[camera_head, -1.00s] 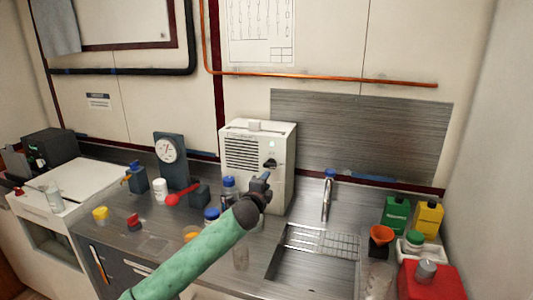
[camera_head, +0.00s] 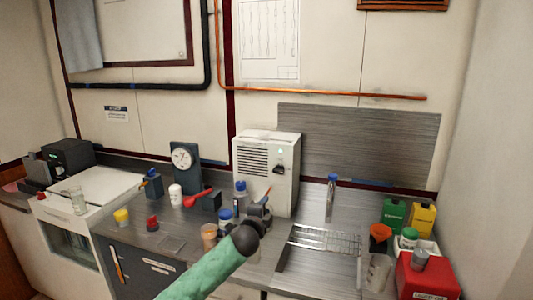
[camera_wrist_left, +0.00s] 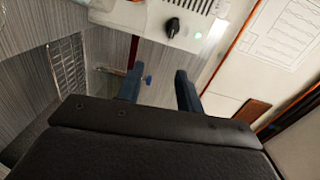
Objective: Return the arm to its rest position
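My left arm, in a green sleeve, comes in from the bottom of the head view. Its dark left gripper (camera_head: 260,212) is over the counter, below and in front of a white box-shaped unit (camera_head: 265,172) with a vent and a black knob (camera_head: 279,169). In the left wrist view, the two blue-grey fingers (camera_wrist_left: 158,88) stand apart with nothing between them, so the gripper is open. The unit's knob (camera_wrist_left: 172,27) and a lit green light (camera_wrist_left: 198,36) show beyond the fingers, clear of them. My right gripper is not in view.
Bottles (camera_head: 240,190) and jars stand close to the left gripper. A sink with a wire rack (camera_head: 325,238) and a tap (camera_head: 331,195) is to the right. Green, yellow and red containers (camera_head: 428,276) crowd the right end. A gauge (camera_head: 182,157) stands at the back left.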

